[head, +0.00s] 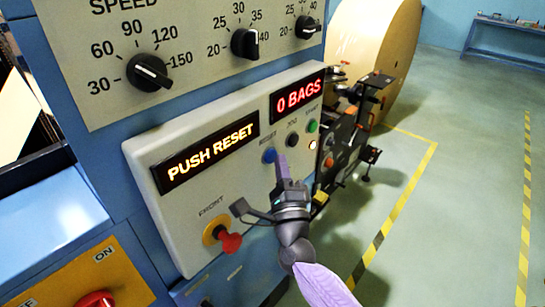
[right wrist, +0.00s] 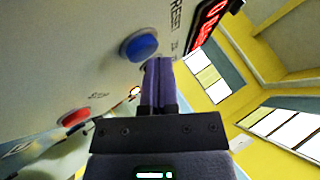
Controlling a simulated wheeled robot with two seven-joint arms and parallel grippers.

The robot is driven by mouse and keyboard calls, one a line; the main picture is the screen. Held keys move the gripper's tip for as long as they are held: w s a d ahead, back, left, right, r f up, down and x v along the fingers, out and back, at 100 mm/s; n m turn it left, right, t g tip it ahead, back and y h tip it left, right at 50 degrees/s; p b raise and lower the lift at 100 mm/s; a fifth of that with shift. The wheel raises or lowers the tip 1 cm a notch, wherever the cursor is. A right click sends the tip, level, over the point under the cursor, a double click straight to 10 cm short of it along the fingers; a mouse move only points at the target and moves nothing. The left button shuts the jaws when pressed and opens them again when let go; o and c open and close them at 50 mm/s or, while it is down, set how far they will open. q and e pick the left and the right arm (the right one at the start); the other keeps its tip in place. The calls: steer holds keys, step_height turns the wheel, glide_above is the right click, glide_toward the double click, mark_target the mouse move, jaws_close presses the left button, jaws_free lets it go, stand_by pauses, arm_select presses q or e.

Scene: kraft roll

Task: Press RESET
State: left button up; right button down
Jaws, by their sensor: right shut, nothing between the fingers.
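The blue RESET button (head: 268,155) sits on the pale control box (head: 190,215), under the displays. The displays read PUSH RESET (head: 207,153) and 0 BAGS (head: 298,94). My left gripper is not in view.
Beside RESET are a black button (head: 292,140), a green button (head: 312,126) and a lit lamp (head: 313,145). A red knob (head: 230,241) sticks out at lower left. Dark machinery (head: 352,140) and the kraft roll (head: 375,45) stand to the right, with open floor beyond.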

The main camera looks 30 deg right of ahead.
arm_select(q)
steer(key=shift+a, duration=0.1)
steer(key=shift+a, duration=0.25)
arm_select(e)
steer(key=shift+w, duration=0.1)
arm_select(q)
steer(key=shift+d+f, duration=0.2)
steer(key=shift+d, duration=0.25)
arm_select(e)
steer(key=shift+w+a, duration=0.15)
steer(key=shift+w, duration=0.15)
steer(key=shift+s, duration=0.1)
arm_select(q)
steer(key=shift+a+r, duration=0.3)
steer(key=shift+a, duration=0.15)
arm_select(e)
steer(key=shift+s+d, duration=0.3)
steer(key=shift+s, duration=0.35)
